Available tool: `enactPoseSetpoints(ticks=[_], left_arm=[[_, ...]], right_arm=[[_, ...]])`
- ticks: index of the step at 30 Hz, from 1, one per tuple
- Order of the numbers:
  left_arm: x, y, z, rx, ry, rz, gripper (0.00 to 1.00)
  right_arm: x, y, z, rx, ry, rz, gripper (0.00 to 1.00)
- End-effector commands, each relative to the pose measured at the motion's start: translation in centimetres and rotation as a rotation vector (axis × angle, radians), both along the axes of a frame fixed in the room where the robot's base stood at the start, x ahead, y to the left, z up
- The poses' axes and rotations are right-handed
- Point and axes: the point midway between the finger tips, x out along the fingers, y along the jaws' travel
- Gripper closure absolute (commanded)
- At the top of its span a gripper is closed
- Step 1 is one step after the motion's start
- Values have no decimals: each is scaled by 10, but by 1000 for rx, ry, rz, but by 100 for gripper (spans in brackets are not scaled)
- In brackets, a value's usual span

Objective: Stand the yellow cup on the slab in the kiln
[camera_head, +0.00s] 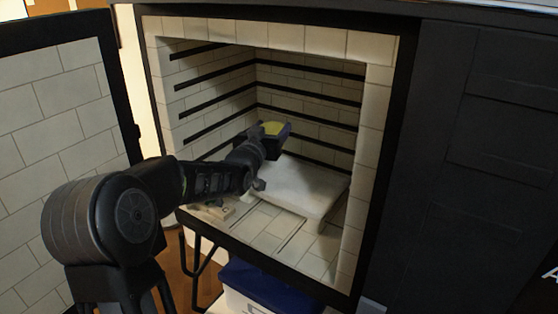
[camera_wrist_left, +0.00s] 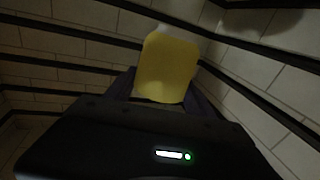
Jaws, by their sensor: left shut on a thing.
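The yellow cup (camera_wrist_left: 166,68) is between the fingers of my left gripper (camera_wrist_left: 163,88) in the left wrist view. In the head view the left gripper (camera_head: 272,138) reaches into the kiln (camera_head: 381,100), shut on the cup (camera_head: 274,128), of which only a small yellow part shows. My right gripper is not in view.
Dark rods (camera_head: 310,86) line the kiln's side and back walls, close to the gripper. The kiln door (camera_head: 58,110) stands open at the left. Small pale pieces (camera_head: 214,210) lie on the kiln floor left of the slab. A blue-lidded box (camera_head: 268,288) is below the kiln.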

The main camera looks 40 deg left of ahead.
Motion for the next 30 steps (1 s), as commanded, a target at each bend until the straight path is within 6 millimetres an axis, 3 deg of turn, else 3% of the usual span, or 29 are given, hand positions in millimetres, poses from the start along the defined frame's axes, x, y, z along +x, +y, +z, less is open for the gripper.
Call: enactPoseSetpoints(ticks=[5,15,24,30], left_arm=[[0,0,-28,1,1,0,91],[0,0,-31,2,-2,0,91],[0,-1,-66,-1,1,-1,91],[0,0,-67,1,-2,-1,91]], right_arm=[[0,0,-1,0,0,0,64],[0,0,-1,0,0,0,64],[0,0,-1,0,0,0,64],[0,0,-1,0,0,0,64]])
